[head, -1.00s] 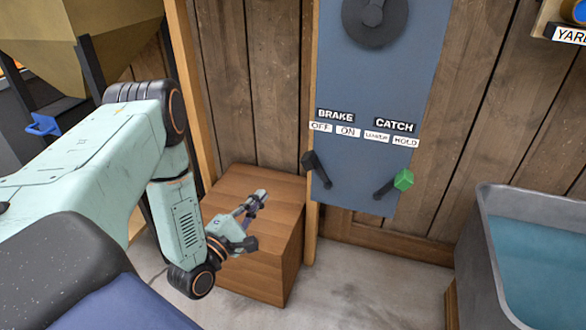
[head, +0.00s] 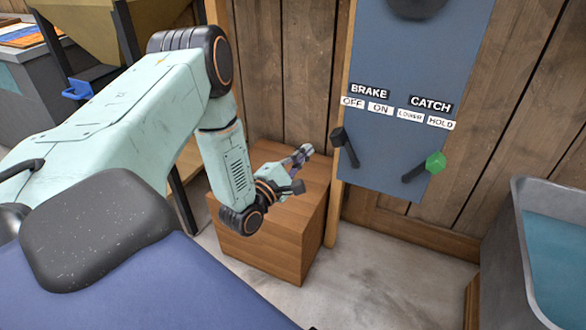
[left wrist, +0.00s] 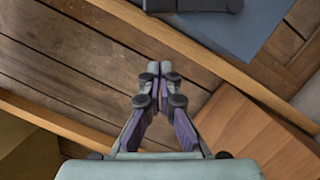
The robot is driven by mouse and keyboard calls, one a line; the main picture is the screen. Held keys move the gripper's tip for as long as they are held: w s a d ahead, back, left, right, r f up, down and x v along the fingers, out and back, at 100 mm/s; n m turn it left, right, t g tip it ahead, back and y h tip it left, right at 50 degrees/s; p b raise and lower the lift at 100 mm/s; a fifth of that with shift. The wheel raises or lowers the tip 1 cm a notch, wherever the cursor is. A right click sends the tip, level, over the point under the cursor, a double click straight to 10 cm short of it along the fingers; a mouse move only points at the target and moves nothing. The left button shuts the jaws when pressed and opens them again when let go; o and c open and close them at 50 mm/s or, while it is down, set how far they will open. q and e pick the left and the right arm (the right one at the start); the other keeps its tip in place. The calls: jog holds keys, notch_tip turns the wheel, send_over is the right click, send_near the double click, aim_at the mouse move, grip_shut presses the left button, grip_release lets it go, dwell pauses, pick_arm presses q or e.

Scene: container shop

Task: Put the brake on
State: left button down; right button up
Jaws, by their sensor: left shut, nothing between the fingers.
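The brake lever (head: 344,147) is a dark handle with a black block knob at the lower left of the blue panel (head: 385,125). It leans up to the left, on the side of the OFF label (head: 353,102); the ON label (head: 380,109) is to the right of it. My left gripper (head: 306,150) is shut and empty, left of the lever knob and apart from it, above the wooden box. In the left wrist view the closed fingertips (left wrist: 160,68) point toward the plank wall, with part of the blue panel at the top right. My right gripper is not in view.
The catch lever with a green knob (head: 435,162) is right of the brake lever and leans right, toward HOLD. A wooden box (head: 270,240) stands below my left gripper. A grey water tank (head: 520,240) is at the right. Bare floor lies between box and tank.

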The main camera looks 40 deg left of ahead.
aim_at(346, 151)
pick_arm(q)
jog(key=w+d+r, duration=0.1)
jog(key=w+d+r+b, duration=0.1)
jog(key=w+d, duration=0.1)
jog(key=shift+d+r, duration=0.1)
dwell(0.6)
